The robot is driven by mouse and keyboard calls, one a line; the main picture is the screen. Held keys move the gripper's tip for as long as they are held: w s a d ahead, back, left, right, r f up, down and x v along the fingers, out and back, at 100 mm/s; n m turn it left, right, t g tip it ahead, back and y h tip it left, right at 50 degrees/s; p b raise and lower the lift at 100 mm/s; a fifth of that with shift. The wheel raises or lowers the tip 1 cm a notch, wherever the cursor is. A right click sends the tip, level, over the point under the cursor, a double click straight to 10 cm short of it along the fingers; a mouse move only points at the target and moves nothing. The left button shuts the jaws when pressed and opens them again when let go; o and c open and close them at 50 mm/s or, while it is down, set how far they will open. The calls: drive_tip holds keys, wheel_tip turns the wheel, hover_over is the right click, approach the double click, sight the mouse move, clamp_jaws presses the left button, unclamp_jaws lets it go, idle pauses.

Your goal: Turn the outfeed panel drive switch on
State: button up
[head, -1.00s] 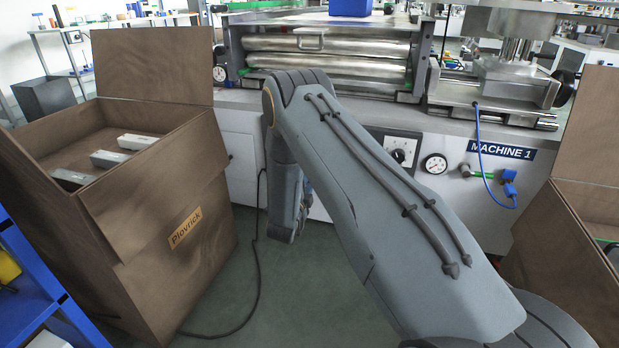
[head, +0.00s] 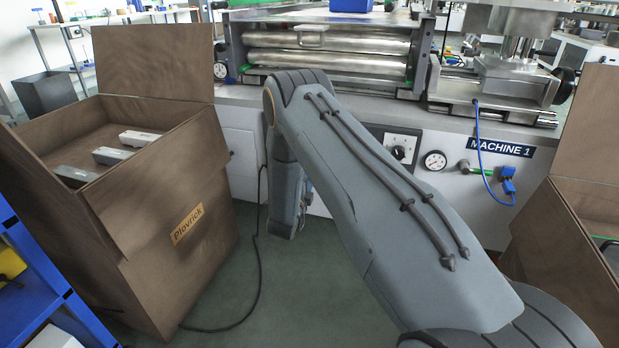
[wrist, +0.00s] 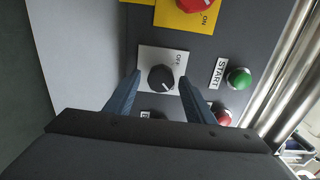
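In the wrist view a black rotary knob (wrist: 161,78) sits on a white plate (wrist: 147,55) marked OFF, on a dark panel (wrist: 225,45). A white line shows on the knob; I cannot tell its exact setting. A label below the plate is mostly hidden, so I cannot read which switch this is. My gripper (wrist: 160,77) is open, its two blue fingers on either side of the knob. I cannot tell whether they touch it.
A red knob (wrist: 197,4) on a yellow plate marked ON, a green START button (wrist: 239,77) and a red button (wrist: 223,117) are close by. The head view shows MACHINE 1 (head: 450,140) with another dial (head: 399,151), a brown crate (head: 185,265) left, another (head: 565,240) right, and a floor cable (head: 260,270).

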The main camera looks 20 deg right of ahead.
drive_tip(key=p+v, duration=0.2)
drive_tip(key=v, duration=0.5)
drive_tip(key=shift+s+a+p, duration=0.25)
drive_tip(key=shift+s+p, duration=0.05)
